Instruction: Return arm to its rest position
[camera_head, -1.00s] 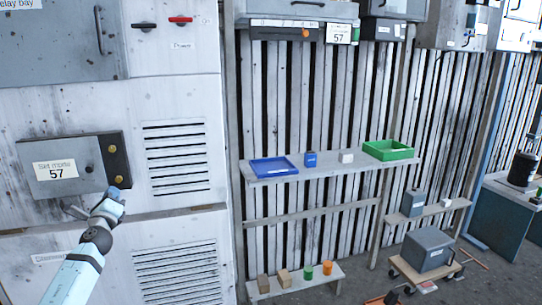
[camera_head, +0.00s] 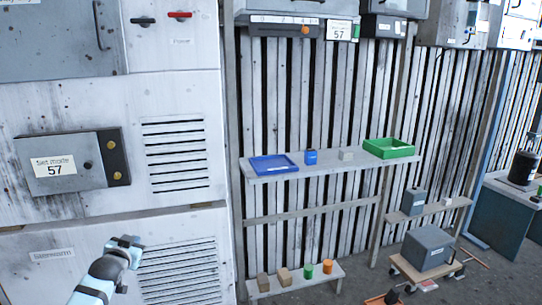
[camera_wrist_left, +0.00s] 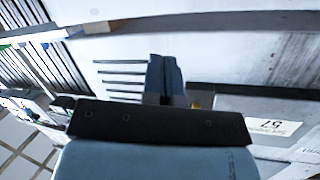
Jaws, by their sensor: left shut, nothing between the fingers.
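My left arm comes in from the bottom left in the head view, with its left gripper (camera_head: 126,242) in front of the lower cabinet panel, below the grey box (camera_head: 65,162) with the "57" label. The gripper is clear of the box and holds nothing. In the left wrist view the fingers (camera_wrist_left: 165,80) are together and empty, with the cabinet's vent slots beside them and the "57" label (camera_wrist_left: 278,125) at the right. My right gripper is not in view.
The cabinet front (camera_head: 100,215) is close on the left. A shelf (camera_head: 325,170) holds a blue tray (camera_head: 273,170) and a green tray (camera_head: 390,154). A low bench (camera_head: 297,285) holds several small blocks. A grey box on a wheeled dolly (camera_head: 428,250) stands at the right.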

